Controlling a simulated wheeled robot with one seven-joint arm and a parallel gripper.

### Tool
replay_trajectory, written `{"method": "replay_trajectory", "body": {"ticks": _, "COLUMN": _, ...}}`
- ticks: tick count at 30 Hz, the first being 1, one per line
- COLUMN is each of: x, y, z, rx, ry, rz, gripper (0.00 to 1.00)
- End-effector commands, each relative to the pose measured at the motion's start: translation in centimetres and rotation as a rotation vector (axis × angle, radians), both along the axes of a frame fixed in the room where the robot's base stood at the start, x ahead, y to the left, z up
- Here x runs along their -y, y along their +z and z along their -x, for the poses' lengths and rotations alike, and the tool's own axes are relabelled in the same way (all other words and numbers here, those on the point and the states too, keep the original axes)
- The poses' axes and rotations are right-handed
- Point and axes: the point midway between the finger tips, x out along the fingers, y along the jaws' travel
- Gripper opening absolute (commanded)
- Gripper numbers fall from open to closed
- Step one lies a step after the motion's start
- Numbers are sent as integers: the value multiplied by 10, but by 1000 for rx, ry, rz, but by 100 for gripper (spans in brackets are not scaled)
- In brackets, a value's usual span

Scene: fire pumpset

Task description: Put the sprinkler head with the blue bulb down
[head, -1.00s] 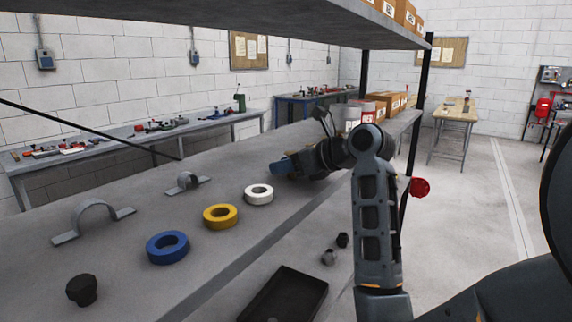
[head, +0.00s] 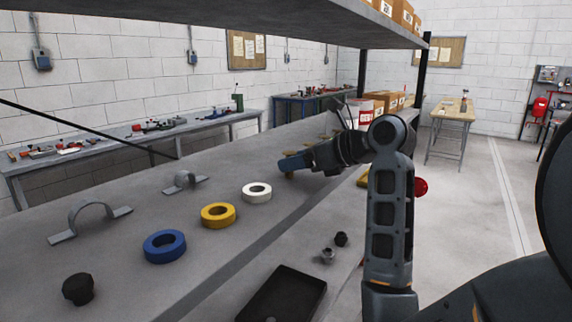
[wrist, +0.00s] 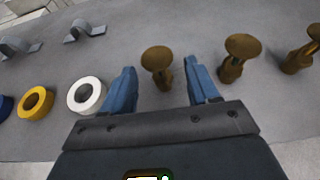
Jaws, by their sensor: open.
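My gripper (wrist: 162,82) is open, its two blue fingers apart. A brass sprinkler head (wrist: 157,60) stands upright on the grey shelf in the wrist view, in the gap between the fingers, with no clear contact on either side. A second brass sprinkler head (wrist: 238,55) stands just right of the right finger, and a third (wrist: 302,52) is at the right edge. No bulb colour can be made out on any of them. In the head view my gripper (head: 292,162) is low over the shelf (head: 120,275), and my arm hides most of the brass heads.
A white tape roll (head: 257,192), a yellow roll (head: 218,215) and a blue roll (head: 164,246) lie in a row on the shelf. Two grey pipe clamps (head: 90,220) stand behind them. A black fitting (head: 78,289) is nearest.

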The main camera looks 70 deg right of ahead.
Motion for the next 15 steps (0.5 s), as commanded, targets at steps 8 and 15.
{"method": "replay_trajectory", "body": {"ticks": 8, "x": -11, "y": 22, "z": 49, "rx": 2, "ry": -3, "rz": 4, "gripper": 60}}
{"method": "replay_trajectory", "body": {"ticks": 15, "x": -16, "y": 29, "z": 68, "rx": 1, "ry": -1, "rz": 1, "gripper": 60}}
